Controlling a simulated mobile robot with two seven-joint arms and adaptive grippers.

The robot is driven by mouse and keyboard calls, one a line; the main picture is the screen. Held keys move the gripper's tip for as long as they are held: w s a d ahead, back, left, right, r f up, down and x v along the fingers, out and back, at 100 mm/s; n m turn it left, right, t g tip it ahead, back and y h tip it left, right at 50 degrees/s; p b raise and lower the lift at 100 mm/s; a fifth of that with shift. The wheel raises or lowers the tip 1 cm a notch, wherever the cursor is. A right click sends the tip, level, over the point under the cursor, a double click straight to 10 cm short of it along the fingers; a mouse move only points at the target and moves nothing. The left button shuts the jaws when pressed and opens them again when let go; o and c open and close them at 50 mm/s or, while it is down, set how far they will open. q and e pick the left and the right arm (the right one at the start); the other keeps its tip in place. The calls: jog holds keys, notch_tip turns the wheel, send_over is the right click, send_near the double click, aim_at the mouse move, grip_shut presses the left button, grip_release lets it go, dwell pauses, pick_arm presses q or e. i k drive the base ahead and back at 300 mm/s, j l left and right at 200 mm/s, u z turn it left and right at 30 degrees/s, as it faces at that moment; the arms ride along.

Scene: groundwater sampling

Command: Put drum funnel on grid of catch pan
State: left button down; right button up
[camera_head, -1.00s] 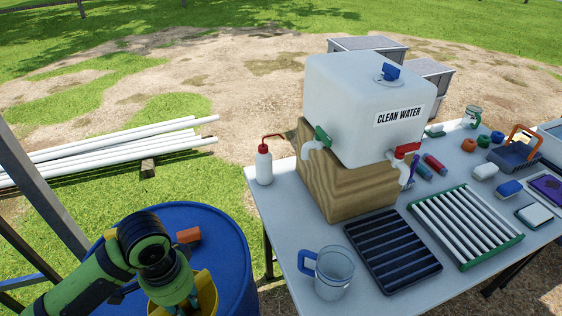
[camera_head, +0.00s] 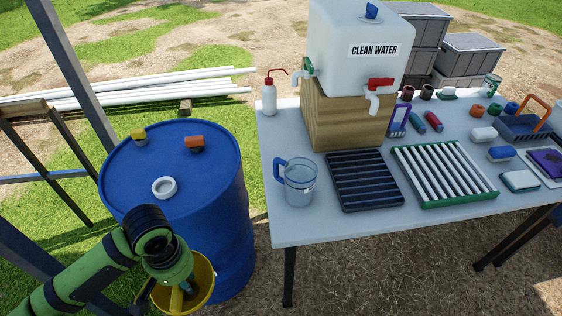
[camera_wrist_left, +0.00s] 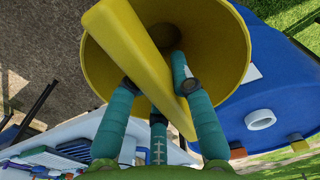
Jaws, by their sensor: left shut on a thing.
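The yellow drum funnel (camera_head: 203,281) is in my left gripper, beside the front of the blue drum in the head view. It fills the top of the left wrist view (camera_wrist_left: 230,45), its wide mouth facing the camera. My left gripper (camera_head: 187,287) is shut on it, with the teal fingers (camera_wrist_left: 160,92) at the funnel's wall and inside its mouth. A dark slatted tray (camera_head: 371,208) lies on the table; I cannot tell whether it is the catch pan with its grid. My right gripper is not in view.
The blue drum (camera_head: 222,215) has a white ring (camera_head: 164,187) and orange and yellow caps on top. The table (camera_head: 300,231) carries a clear jug (camera_head: 300,184), a white-slatted rack (camera_head: 445,174) and a water tank (camera_head: 352,80). Bare ground lies before the table.

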aim_at(368, 187)
jog(key=i+l, duration=0.1)
jog(key=l, duration=0.6)
jog(key=l+u, duration=0.1)
jog(key=l, duration=0.6)
jog(key=i+l, duration=0.15)
jog(key=l, duration=0.55)
